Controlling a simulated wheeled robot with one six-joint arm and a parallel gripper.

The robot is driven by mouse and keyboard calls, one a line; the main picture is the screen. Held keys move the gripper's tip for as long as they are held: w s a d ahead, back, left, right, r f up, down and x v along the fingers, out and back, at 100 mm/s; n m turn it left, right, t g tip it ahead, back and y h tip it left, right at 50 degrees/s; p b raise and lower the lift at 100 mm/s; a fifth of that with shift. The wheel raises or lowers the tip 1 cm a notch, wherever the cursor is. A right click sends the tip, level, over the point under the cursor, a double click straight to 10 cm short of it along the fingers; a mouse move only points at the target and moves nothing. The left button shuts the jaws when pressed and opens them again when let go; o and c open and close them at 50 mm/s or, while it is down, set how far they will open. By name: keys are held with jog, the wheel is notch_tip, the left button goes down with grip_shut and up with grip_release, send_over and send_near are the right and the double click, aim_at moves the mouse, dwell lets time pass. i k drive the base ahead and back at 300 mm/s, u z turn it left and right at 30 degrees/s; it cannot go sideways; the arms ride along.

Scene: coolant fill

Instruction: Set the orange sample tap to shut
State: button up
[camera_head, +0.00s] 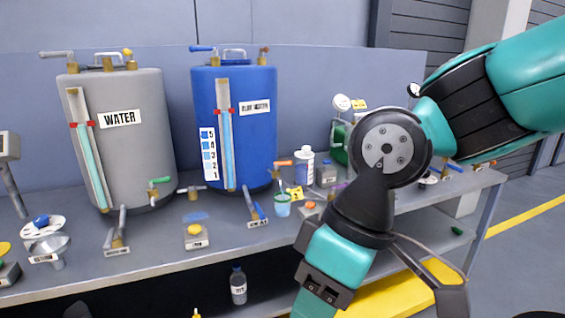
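The orange sample tap (281,163) is low on the right side of the blue tank (256,135). Its small orange handle looks roughly level, lying along the short brass outlet; at this size I cannot tell its exact setting. A small cup with pale blue-green liquid (283,208) stands on the bench below and near the tap. My arm crosses the right half of the picture and runs down off the bottom edge. No gripper fingertips can be made out. Nothing of my arm touches the tap.
A grey WATER tank (140,150) with a green-handled tap (160,180) stands left of the blue tank. A white bottle (304,166) and a grey box (327,175) stand right of the tap. Bench valves (257,216), a funnel (49,246) and small blocks occupy the bench (150,255).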

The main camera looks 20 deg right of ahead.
aim_at(288, 162)
jog(key=u, duration=0.15)
jog(key=i, duration=1.35)
jog(key=z, duration=0.3)
